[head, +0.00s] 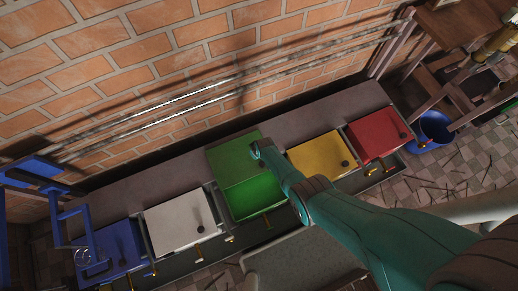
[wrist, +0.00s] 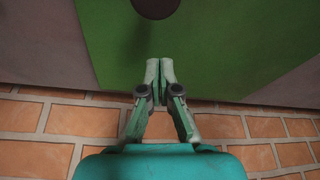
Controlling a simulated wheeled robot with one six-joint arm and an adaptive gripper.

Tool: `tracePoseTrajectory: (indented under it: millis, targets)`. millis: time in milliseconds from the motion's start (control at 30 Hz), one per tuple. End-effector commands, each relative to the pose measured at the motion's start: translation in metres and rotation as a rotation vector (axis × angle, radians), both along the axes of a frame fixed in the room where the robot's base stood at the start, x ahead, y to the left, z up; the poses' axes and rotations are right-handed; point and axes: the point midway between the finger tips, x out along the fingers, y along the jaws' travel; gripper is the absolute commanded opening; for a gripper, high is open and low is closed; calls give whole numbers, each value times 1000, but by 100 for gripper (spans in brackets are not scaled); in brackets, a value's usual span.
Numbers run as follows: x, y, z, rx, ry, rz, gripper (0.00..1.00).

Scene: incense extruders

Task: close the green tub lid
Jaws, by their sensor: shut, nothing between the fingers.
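The green tub (head: 258,197) stands in the middle of the row in the head view, with its bright green inside showing. Its green lid (head: 228,154) is open and lies back toward the brick wall. In the wrist view the lid (wrist: 225,45) fills the middle, with a dark round knob (wrist: 155,6) at the top edge. My gripper (wrist: 160,72) is shut and empty, its fingertips in front of the lid's green face. I cannot tell whether they touch it.
White (head: 178,222) and blue (head: 108,250) tubs stand to the left, yellow (head: 318,155) and red (head: 378,134) to the right, all with lids down. A brick wall (head: 150,45) with pipes rises behind. A blue bucket (head: 432,128) and wooden stand are at the right.

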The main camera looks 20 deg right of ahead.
Motion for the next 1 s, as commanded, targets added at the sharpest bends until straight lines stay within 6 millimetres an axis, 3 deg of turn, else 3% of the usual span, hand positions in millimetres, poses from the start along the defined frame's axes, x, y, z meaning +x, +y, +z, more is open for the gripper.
tracePoseTrajectory:
  millis: [200,1000]
  targets:
    - [1,1,-5,0,2,-1,0]
    - [-37,-10,-4,-1,1,0,0]
